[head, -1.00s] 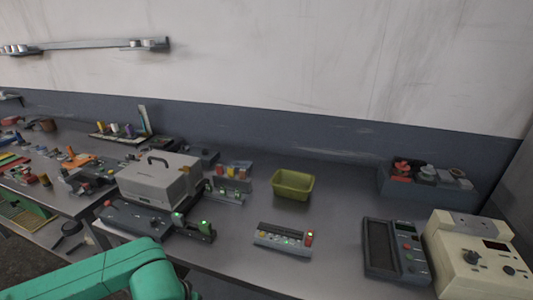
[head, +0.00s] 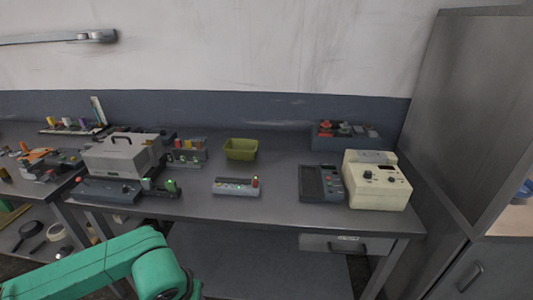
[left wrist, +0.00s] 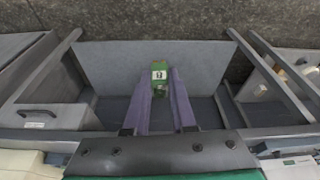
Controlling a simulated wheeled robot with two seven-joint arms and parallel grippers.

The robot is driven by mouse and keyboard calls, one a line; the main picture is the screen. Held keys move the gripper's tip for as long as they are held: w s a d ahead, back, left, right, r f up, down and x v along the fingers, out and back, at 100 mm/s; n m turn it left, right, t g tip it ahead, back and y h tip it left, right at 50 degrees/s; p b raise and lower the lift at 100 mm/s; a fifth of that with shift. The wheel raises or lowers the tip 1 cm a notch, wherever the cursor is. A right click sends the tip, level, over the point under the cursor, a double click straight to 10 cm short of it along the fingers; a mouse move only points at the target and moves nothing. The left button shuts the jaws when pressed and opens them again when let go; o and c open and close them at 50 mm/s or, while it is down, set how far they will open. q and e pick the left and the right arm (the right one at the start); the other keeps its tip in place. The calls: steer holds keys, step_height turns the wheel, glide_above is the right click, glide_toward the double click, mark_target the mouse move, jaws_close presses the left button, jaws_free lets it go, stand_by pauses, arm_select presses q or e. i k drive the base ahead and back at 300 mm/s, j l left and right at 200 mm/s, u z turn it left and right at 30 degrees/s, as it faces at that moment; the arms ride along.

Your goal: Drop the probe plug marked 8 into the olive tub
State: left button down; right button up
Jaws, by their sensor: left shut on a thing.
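The olive tub (head: 241,155) stands upright on the bench toward the back, left of the middle in the head view; no contents show in it. My left gripper (left wrist: 160,78) shows in the left wrist view with its two purple fingers shut on a green probe plug (left wrist: 160,86). The plug bears a white label with a dark mark, too small to read surely. Below the fingers are the floor and a grey panel. In the head view my green left arm is at the lower left, with its gripper out of frame. My right gripper is not in view.
The bench (head: 280,206) is clear in front of the tub except for a button strip (head: 236,188). A grey case (head: 122,158) and a small rack (head: 187,155) stand left. A handheld meter (head: 321,183) and a cream instrument (head: 377,181) stand right. A tall cabinet (head: 458,120) bounds the right.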

mark_target(245, 155)
steer(key=j+z, duration=0.25)
steer(key=z, duration=0.2)
steer(key=i+j+z, duration=0.1)
steer(key=j+z, duration=0.2)
steer(key=z, duration=0.15)
steer(key=j+z, duration=0.25)
steer(key=z, duration=0.2)
steer(key=j+z, duration=0.25)
steer(key=z, duration=0.25)
steer(key=k+j+z, duration=0.15)
steer(key=z, duration=0.3)
